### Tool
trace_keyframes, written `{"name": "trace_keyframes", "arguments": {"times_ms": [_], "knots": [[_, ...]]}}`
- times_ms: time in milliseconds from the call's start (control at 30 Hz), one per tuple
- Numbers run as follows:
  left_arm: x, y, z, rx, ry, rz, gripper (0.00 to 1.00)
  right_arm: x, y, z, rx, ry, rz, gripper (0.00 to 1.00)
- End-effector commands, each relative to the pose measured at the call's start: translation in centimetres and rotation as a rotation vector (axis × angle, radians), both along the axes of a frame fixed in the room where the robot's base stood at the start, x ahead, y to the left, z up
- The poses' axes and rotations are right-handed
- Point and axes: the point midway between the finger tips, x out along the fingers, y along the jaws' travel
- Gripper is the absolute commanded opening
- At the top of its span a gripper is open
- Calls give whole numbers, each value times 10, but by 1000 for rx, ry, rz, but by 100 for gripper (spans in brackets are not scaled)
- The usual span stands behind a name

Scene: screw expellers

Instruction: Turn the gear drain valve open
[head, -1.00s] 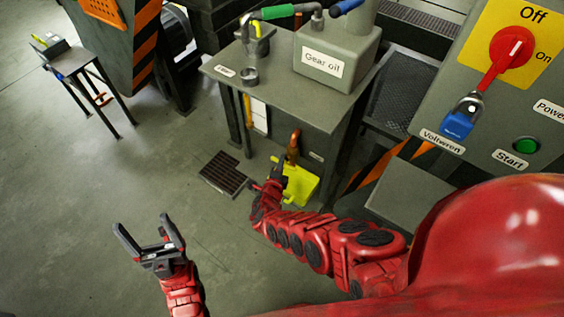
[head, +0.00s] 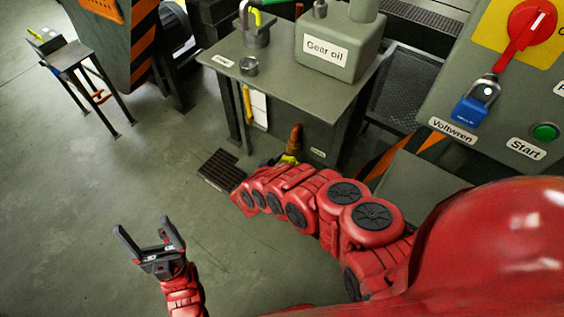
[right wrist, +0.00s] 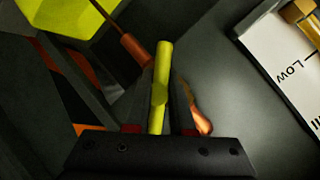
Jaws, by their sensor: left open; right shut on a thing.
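The drain valve's yellow handle (right wrist: 161,85) stands between the two fingers of my right gripper (right wrist: 162,100), which is shut on it. Copper pipe parts (right wrist: 137,50) show beside it in the right wrist view. In the head view the copper drain pipe (head: 295,138) comes out low on the gear oil stand, with a bit of yellow just below it. My right forearm hides most of the right gripper and the valve there. My left gripper (head: 143,228) is open and empty over the floor at the lower left.
The gear oil tank (head: 335,45) stands on the grey stand (head: 290,100). A level gauge marked Low (right wrist: 285,65) is at the right in the wrist view. A floor grate (head: 220,170) lies left of my right arm. A control panel (head: 500,110) is at the right.

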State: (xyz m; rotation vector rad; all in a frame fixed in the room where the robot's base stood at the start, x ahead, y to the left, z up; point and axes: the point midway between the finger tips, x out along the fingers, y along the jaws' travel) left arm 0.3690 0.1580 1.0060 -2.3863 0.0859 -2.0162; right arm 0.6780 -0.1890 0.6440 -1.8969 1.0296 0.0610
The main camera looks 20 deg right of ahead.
Motion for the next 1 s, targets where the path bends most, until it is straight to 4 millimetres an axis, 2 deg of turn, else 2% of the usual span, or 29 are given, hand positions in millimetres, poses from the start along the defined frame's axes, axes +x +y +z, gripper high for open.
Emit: {"name": "trace_keyframes", "arguments": {"times_ms": [33,600,800,1000], "knots": [[0,0,-13,0,0,0,83,-1,-3,-6,-31,35,-6,0],[0,0,-98,0,0,0,83,-3,-4,-10,-347,444,-10,0],[0,0,-122,0,0,0,83,-4,-5,-7,-432,550,-13,0],[0,0,-137,0,0,0,83,-4,-7,-5,-487,623,-11,0]]}}
